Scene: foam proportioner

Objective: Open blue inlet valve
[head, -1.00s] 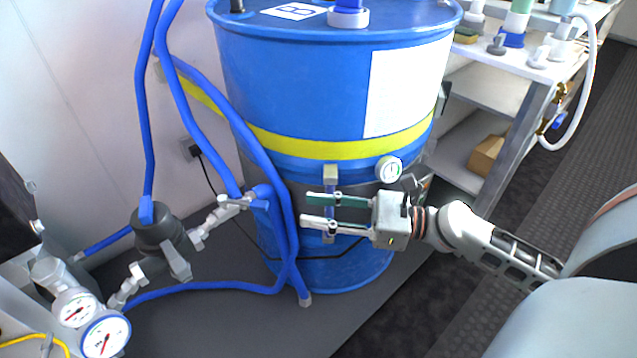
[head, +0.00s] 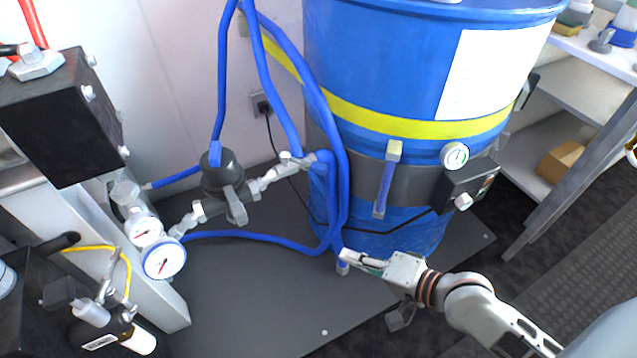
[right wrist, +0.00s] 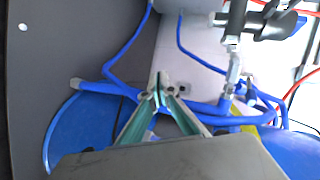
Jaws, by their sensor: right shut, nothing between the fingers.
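The inlet valve (head: 294,163) is a grey fitting with a blue end piece (head: 321,162), on the pipe left of the blue drum (head: 400,70). What looks like the same valve shows right of centre in the right wrist view (right wrist: 229,97). My right gripper (head: 350,259) is shut and empty, low in front of the drum, below and right of the valve and apart from it. Its fingertips (right wrist: 159,88) meet in the right wrist view, over or near the blue hoses. I cannot tell whether they touch a hose. My left gripper is out of view.
Blue hoses (head: 265,235) loop beside the drum and across the dark floor plate (head: 260,310). A dark grey pipe body (head: 222,172) and two gauges (head: 163,257) stand left of the valve. A shelf (head: 535,150) stands at the right.

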